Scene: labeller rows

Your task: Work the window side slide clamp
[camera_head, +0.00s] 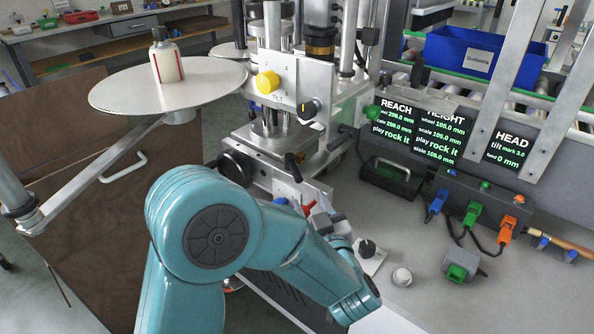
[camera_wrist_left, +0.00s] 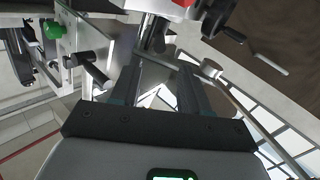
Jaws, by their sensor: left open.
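The labeller's slide assembly (camera_head: 275,135) stands at the centre of the head view. It carries a black clamp lever (camera_head: 292,168) low on its front, with a red lever (camera_head: 308,207) and a blue knob (camera_head: 280,202) below. I cannot tell for sure which is the window side slide clamp. A black handle (camera_wrist_left: 92,68) shows left of the fingers. My right gripper is out of view.
A white reel disc (camera_head: 115,90) bearing a bottle (camera_head: 166,58) is at left. Display panels (camera_head: 440,130) stand at right, above a box with coloured plugs (camera_head: 475,195). A small knob box (camera_head: 368,255) and white cap (camera_head: 402,277) sit on the grey bench.

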